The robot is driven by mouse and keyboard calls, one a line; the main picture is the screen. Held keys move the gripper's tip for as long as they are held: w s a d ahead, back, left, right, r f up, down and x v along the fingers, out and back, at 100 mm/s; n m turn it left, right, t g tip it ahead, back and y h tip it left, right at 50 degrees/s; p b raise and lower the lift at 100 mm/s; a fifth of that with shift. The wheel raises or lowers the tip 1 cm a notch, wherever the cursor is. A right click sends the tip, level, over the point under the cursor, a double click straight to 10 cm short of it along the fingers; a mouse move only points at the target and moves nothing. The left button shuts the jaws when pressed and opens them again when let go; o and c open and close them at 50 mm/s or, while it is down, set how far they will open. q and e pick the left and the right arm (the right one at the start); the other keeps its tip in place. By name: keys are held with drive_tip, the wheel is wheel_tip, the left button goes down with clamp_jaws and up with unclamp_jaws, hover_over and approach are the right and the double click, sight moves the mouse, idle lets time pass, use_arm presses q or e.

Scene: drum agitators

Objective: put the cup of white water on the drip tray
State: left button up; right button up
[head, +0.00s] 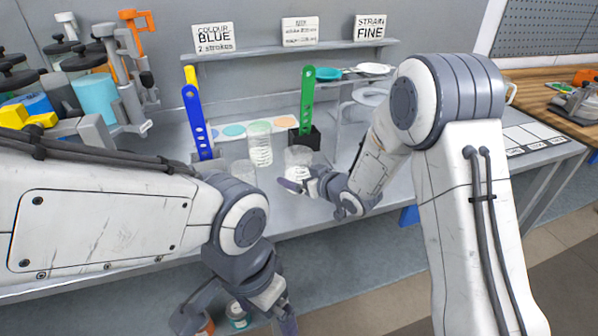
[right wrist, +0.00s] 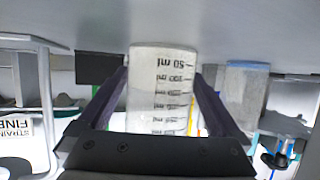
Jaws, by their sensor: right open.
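The clear measuring cup with white contents (head: 298,156) stands on the grey bench, beside the black holder. In the right wrist view the same cup (right wrist: 160,85) appears upside down with its ml marks, between my right gripper's (right wrist: 163,105) two fingers. My right gripper (head: 297,184) is open, with its fingers either side of the cup; I cannot tell whether they touch it. My left gripper (head: 236,318) hangs low in front of the bench, its fingers apart and empty. I cannot make out the drip tray for certain.
Two more clear cups (head: 260,148) (head: 243,171) stand to the left. A blue paddle (head: 196,120) and a green paddle (head: 307,100) stand upright. A black holder (head: 313,140) is behind the cup, and a clear stand (head: 347,125) is to its right. Drums and tools crowd the back left.

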drive_tip(key=shift+w+a+f, duration=0.1)
drive_tip(key=shift+w, duration=0.05)
drive_tip(key=c, duration=1.4)
drive_tip(key=shift+r, duration=0.3)
